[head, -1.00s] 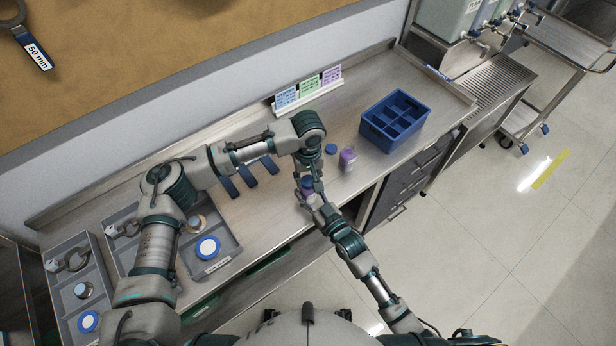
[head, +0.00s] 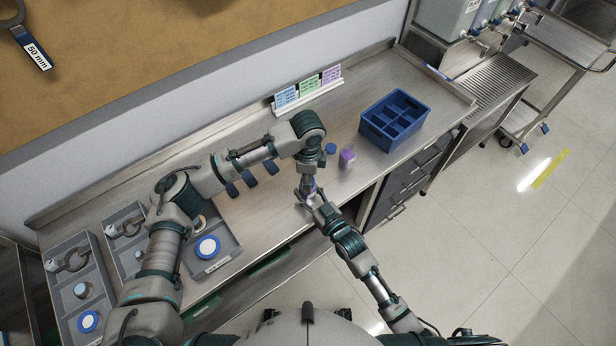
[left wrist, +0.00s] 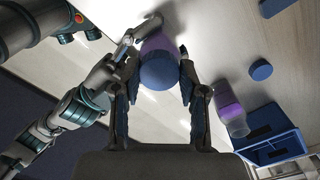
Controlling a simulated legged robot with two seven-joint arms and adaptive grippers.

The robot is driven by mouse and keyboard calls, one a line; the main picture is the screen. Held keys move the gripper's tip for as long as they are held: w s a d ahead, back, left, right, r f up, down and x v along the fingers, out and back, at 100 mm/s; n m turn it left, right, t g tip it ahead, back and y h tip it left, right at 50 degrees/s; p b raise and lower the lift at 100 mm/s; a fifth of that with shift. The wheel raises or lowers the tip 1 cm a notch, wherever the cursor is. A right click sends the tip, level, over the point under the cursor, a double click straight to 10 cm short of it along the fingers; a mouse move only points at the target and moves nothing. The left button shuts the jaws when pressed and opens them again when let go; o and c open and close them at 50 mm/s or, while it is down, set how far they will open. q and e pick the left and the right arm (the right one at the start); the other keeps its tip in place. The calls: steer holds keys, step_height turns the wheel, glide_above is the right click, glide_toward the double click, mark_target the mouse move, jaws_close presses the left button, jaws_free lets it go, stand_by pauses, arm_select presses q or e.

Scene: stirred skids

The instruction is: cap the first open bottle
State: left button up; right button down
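My left gripper (head: 307,180) points down over a purple-labelled bottle (left wrist: 156,42) above the bench. In the left wrist view its two fingers (left wrist: 160,72) close on both sides of a blue cap (left wrist: 158,72). The cap lies over the bottle's mouth; I cannot tell whether it is seated. My right gripper (head: 312,200) is shut around this bottle from the front, also seen at the left wrist view's top. A second purple bottle (head: 347,158) stands to the right; it also shows in the left wrist view (left wrist: 230,108). A loose blue cap (head: 331,149) lies beside it.
A blue divided crate (head: 376,132) stands at the right. Grey trays (head: 226,246) with round items sit at the left. Several blue pieces (head: 250,180) lie behind my left arm. Coloured cards (head: 309,86) stand at the back. Clear bench lies between crate and cards.

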arm_select(q)
steer(key=o, duration=0.4)
step_height(320, 180, up, 12)
steer(key=shift+w+f, duration=0.1)
stand_by(0.4)
arm_select(e)
steer(key=shift+c, duration=2.4)
jaws_free()
